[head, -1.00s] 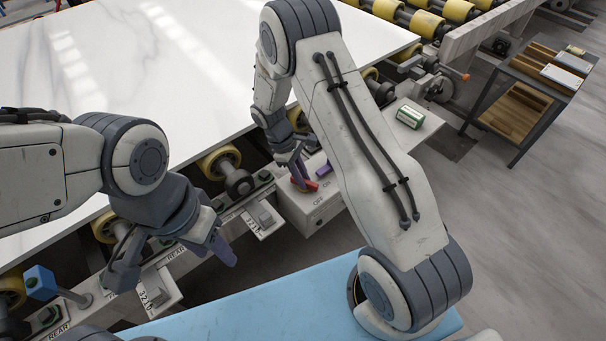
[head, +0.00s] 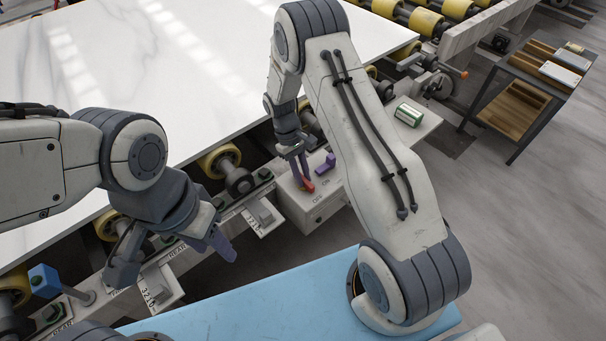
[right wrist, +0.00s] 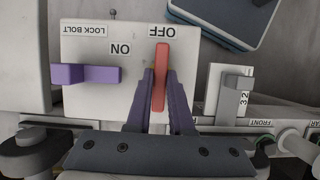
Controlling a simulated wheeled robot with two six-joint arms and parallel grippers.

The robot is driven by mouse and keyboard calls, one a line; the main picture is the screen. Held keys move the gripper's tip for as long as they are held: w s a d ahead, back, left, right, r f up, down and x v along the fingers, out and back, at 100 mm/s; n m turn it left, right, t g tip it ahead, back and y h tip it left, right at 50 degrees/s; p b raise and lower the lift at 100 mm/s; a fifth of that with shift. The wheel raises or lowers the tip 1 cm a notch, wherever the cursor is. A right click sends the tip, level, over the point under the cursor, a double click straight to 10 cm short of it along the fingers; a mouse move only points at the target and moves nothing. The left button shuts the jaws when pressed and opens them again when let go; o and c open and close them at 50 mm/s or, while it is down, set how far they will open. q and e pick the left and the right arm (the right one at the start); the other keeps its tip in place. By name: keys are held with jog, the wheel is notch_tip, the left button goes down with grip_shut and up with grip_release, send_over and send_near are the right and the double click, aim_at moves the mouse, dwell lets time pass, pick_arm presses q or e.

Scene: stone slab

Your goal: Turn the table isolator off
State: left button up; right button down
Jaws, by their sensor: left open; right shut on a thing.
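The red isolator handle (head: 308,185) is on a light grey box (head: 318,208) at the table's near edge. In the right wrist view the red handle (right wrist: 161,60) lies lengthwise with its far end at the OFF label (right wrist: 159,32); the ON label (right wrist: 120,49) is to its left. My right gripper (head: 302,177) is shut on the handle, its purple fingers on both sides of it in the right wrist view (right wrist: 160,78). My left gripper (head: 172,262) is open and empty above the table's front rail.
A purple lock bolt handle (head: 326,164) stands on the same box, left of the red handle in the right wrist view (right wrist: 85,74). A white stone slab (head: 150,70) covers the roller table. A green-and-white box (head: 409,115) lies on the ledge behind. A shelf cart (head: 530,95) stands at right.

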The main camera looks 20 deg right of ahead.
jog(key=shift+w+r, duration=0.1)
jog(key=shift+w, duration=0.2)
jog(key=c, duration=0.8)
grip_release()
jog(key=shift+s, duration=0.15)
jog(key=v, duration=1)
jog(key=shift+r+b, duration=0.2)
jog(key=shift+b, duration=0.15)
jog(key=shift+a, duration=0.1)
